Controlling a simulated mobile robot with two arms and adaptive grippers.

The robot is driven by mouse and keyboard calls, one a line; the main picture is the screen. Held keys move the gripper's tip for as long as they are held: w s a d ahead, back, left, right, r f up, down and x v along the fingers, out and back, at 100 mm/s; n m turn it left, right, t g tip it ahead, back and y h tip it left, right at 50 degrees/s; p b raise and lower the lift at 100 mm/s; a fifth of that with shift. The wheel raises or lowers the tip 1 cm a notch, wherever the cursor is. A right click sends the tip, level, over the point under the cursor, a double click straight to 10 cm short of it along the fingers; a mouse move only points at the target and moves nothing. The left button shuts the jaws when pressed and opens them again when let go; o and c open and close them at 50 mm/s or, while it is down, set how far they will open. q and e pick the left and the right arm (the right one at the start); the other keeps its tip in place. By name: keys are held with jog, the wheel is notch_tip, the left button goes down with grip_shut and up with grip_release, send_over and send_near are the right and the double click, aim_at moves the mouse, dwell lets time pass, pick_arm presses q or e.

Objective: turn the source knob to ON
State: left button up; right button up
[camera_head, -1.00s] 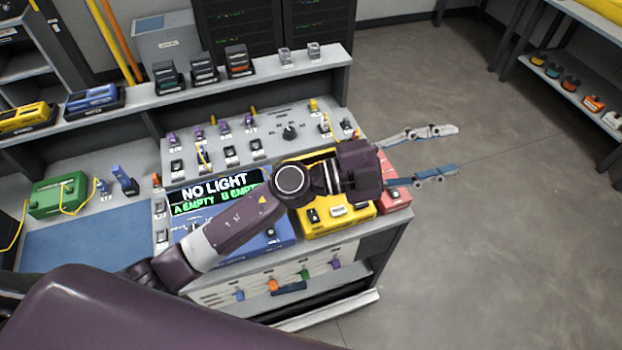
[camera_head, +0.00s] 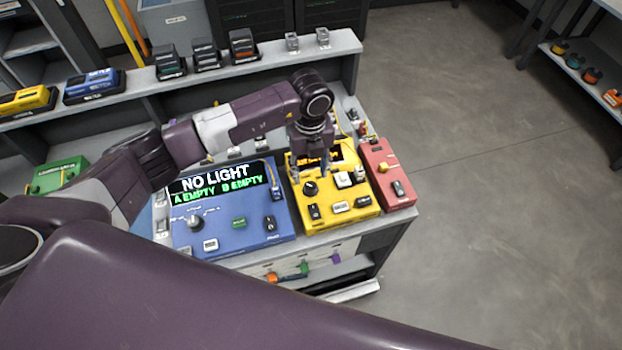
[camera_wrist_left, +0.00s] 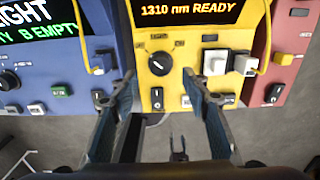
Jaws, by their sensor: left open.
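The yellow unit (camera_head: 340,215) has a black knob (camera_head: 310,188) on its left side; in the wrist view this knob (camera_wrist_left: 160,63) shows with a pale pointer mark. The print around it is too small to read. The display (camera_wrist_left: 188,11) reads "1310 nm READY". My left gripper (camera_head: 311,166) points down over the yellow unit, just behind the knob in the head view. Its fingers (camera_wrist_left: 160,88) are apart and empty. In the wrist view the knob lies between and beyond the fingertips, with no visible contact. My right gripper is out of view.
The blue unit (camera_head: 235,238) on the left reads "NO LIGHT" and has its own knob (camera_head: 195,222). A red unit (camera_head: 385,190) stands close on the right. A white block (camera_wrist_left: 215,62) and a plugged connector (camera_wrist_left: 242,64) sit right of the black knob.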

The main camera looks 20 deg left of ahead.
aim_at(310, 186)
pick_arm(q)
jog(key=shift+f+p, duration=0.65)
jog(key=shift+f, duration=2.15)
jog(key=c, duration=1.2)
